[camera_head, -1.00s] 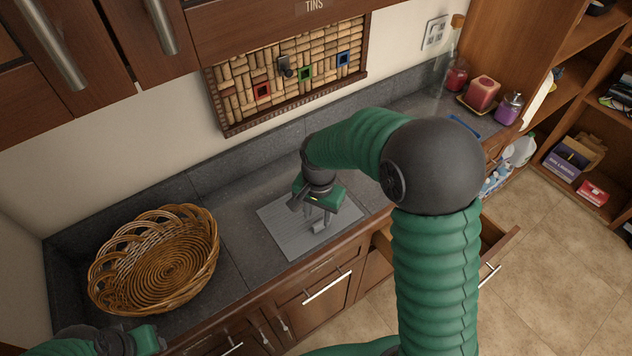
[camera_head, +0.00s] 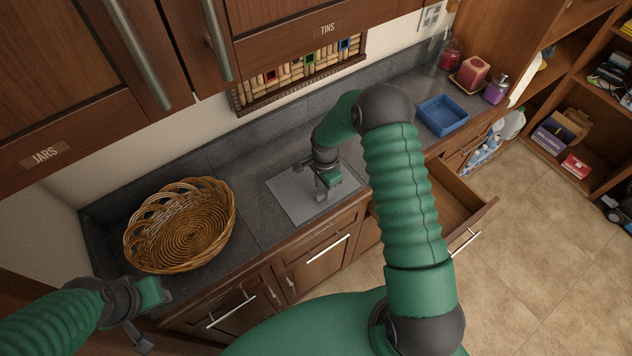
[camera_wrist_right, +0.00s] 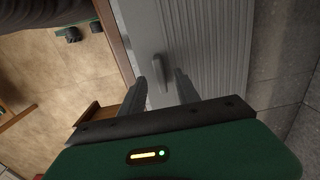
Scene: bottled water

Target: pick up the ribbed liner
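The ribbed liner (camera_head: 291,200) is a flat grey grooved sheet lying on the dark counter, right of the basket. In the right wrist view the liner (camera_wrist_right: 222,45) has a raised grey tab (camera_wrist_right: 158,72) near its edge. My right gripper (camera_head: 323,194) is over the liner's right half. In the wrist view its two fingers (camera_wrist_right: 160,92) are apart, one on each side of the tab's near end, and not visibly pressing on it. My left gripper (camera_head: 150,318) is at the lower left, away from the liner; its finger opening is unclear.
A wicker basket (camera_head: 192,237) stands left of the liner. A blue tray (camera_head: 441,117) and red and purple jars (camera_head: 495,90) are on the counter's right. An open drawer (camera_head: 470,212) juts out below. Cabinets (camera_head: 62,75) overhang the upper left.

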